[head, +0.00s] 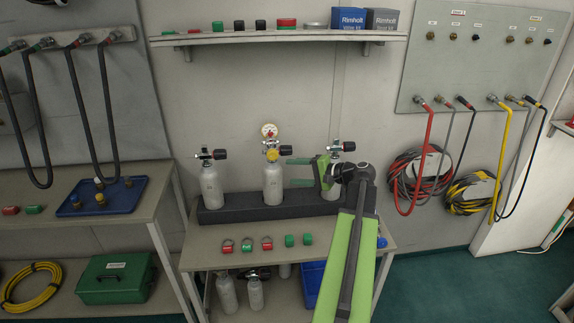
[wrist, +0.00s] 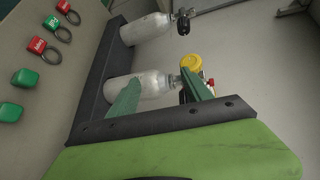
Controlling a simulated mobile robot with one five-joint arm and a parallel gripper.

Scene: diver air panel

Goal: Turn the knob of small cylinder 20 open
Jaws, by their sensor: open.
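Three small grey cylinders stand upright in a dark rack (head: 240,213): a left one (head: 211,187), a middle one (head: 272,186) with a yellow fitting (head: 272,155) and a gauge, and a right one partly hidden by my gripper. Their numbers are too small to read, so I cannot tell which is 20. Each valve has a dark knob on its right; the middle knob (head: 287,150) lies just above my upper finger. My gripper (head: 288,172) is open and empty, pointing left at the middle cylinder. The wrist view shows the middle cylinder (wrist: 150,84) beyond its fingers.
Red and green tags (head: 267,243) lie on the bench in front of the rack. A hose panel (head: 480,50) is at right. A blue tray (head: 100,206) is on the left bench.

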